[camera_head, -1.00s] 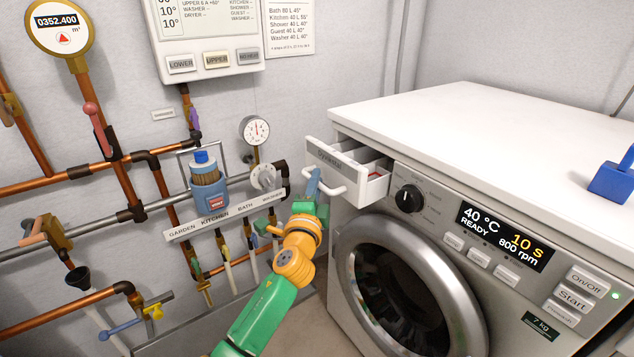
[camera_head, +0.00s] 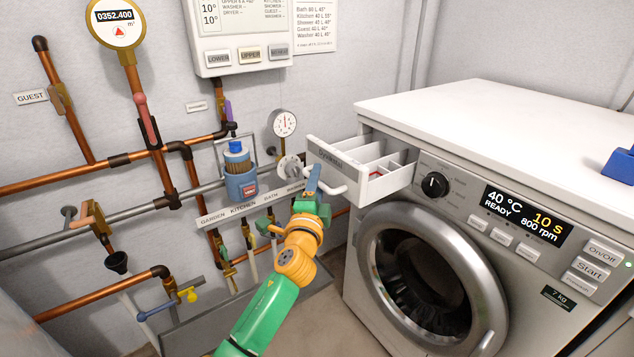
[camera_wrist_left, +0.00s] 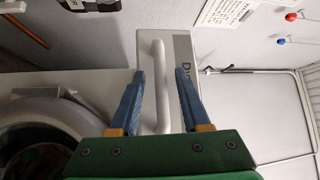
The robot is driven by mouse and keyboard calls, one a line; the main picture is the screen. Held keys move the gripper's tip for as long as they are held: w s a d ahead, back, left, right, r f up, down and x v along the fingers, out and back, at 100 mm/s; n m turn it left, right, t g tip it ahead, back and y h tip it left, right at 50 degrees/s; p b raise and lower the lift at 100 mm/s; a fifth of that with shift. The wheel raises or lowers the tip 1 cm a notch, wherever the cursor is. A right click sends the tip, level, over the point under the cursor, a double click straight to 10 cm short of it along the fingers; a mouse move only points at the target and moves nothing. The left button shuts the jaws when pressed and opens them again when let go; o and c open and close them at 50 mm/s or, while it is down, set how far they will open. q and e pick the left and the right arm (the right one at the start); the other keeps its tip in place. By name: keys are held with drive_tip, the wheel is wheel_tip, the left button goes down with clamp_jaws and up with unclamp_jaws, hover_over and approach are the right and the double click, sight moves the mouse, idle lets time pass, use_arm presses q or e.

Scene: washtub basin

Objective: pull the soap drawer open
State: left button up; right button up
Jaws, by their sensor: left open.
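The white soap drawer (camera_head: 382,171) stands pulled out from the upper left of the washing machine (camera_head: 470,200), with its compartments in view. Its front carries a pale bar handle (camera_head: 331,186). My left gripper (camera_head: 313,180) is at the drawer's front, at the handle. In the left wrist view my left gripper (camera_wrist_left: 158,85) is open, with its blue fingers on either side of the handle bar (camera_wrist_left: 160,85) and a gap to it. The drawer front also shows there (camera_wrist_left: 182,50). My right gripper is not in view.
A pressure gauge (camera_head: 284,123) is just behind the drawer. A blue object (camera_head: 620,166) sits on the machine's top at right. The round door (camera_head: 430,275) is below the drawer.

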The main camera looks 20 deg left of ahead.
use_arm(q)
drive_tip(key=s+d+p, duration=0.1)
drive_tip(key=s, duration=0.6)
drive_tip(key=shift+f, duration=0.45)
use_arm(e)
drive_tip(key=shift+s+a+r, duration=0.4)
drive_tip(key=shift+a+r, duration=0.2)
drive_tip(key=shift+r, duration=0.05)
